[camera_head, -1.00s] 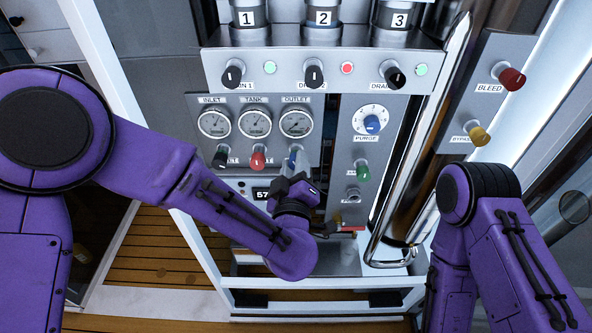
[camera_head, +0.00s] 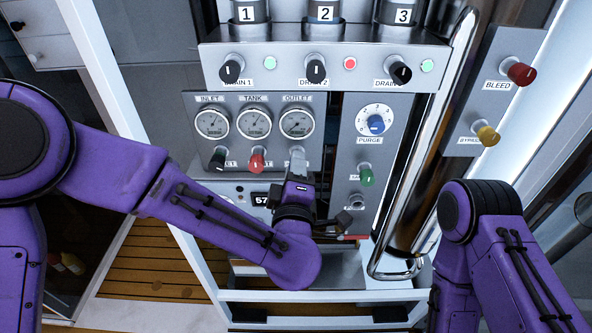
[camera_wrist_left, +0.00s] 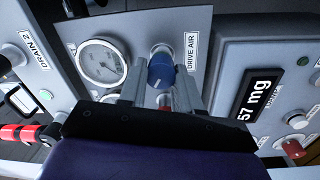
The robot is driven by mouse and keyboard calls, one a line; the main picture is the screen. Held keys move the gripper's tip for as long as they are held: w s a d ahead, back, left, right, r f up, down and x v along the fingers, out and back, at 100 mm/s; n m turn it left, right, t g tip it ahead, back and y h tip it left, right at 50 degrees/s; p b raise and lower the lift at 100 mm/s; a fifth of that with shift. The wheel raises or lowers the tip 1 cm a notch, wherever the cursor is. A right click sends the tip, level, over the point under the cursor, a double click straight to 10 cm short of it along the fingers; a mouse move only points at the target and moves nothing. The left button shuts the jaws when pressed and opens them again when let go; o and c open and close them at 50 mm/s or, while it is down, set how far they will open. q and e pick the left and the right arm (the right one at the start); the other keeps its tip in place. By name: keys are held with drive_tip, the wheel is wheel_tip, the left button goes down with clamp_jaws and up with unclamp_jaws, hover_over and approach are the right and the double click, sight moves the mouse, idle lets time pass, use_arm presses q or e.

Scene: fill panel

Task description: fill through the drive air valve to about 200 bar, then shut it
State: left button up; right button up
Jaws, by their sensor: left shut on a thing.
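The blue drive air valve knob (camera_wrist_left: 161,70) shows in the left wrist view beside its DRIVE AIR label (camera_wrist_left: 191,52). My left gripper (camera_wrist_left: 162,88) is shut on this knob, with a finger on each side. In the head view my left gripper (camera_head: 297,162) is below the outlet gauge (camera_head: 297,124) and hides the knob. The inlet gauge (camera_head: 212,124) and tank gauge (camera_head: 254,124) are to its left; their needles are too small to read exactly. My right arm shows at the right, but its gripper is out of view.
A black knob (camera_head: 218,160) and a red knob (camera_head: 257,161) sit close left of my left gripper. A green knob (camera_head: 367,177) and the purge dial (camera_head: 376,124) are to its right. A steel pipe (camera_head: 425,170) stands between the panel and my right arm.

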use_arm(q)
drive_tip(key=shift+f, duration=0.15)
drive_tip(key=o, duration=1)
drive_tip(key=shift+o, duration=0.2)
drive_tip(key=shift+s, duration=0.1)
drive_tip(key=s+b, duration=0.1)
drive_tip(key=s, duration=0.9)
drive_tip(key=shift+s+a+f+b, duration=0.15)
drive_tip(key=shift+s+b, duration=0.05)
drive_tip(key=shift+b, duration=0.1)
